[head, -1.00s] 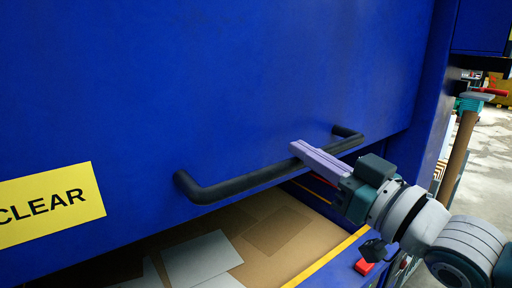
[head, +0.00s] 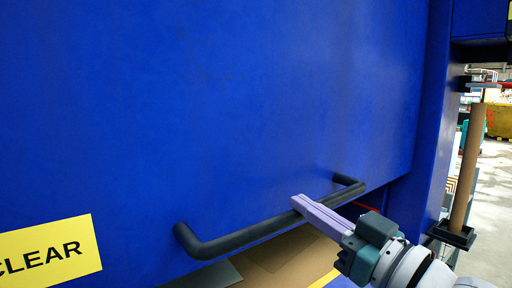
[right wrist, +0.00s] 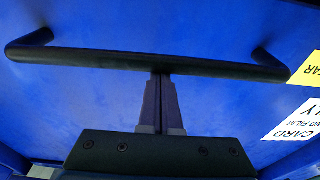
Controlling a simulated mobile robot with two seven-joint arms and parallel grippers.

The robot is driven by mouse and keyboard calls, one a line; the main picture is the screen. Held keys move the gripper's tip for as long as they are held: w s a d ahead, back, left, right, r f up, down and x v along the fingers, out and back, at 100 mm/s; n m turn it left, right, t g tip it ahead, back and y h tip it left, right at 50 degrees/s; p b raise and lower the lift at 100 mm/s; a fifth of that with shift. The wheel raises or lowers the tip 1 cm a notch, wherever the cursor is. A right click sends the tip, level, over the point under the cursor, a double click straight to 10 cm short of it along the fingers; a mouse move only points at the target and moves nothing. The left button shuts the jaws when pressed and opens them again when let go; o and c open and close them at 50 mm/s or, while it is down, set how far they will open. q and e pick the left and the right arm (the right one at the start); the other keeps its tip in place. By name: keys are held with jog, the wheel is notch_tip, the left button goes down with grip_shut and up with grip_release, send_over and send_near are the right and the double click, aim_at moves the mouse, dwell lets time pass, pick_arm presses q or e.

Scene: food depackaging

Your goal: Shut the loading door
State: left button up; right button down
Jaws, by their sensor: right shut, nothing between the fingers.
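The loading door (head: 230,110) is a large blue panel that fills most of the head view. A black bar handle (head: 250,232) runs along its lower part, and it also shows in the right wrist view (right wrist: 100,56). My right gripper (head: 297,202) is shut and empty, its purple fingertips at the handle bar. In the right wrist view the closed fingers (right wrist: 160,80) reach up to the middle of the bar; I cannot tell for sure if they touch it. An opening shows below the door's lower edge. My left gripper is not in view.
Brown and grey cardboard sheets (head: 285,252) lie inside the opening, by a yellow-edged sill (head: 326,279). A blue frame post (head: 432,130) stands right of the door. A brown upright post (head: 466,165) stands beyond it. A yellow sign (head: 50,250) is on the door.

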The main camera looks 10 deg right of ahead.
jog(key=shift+f+b, duration=11.55)
jog(key=shift+f, duration=2.7)
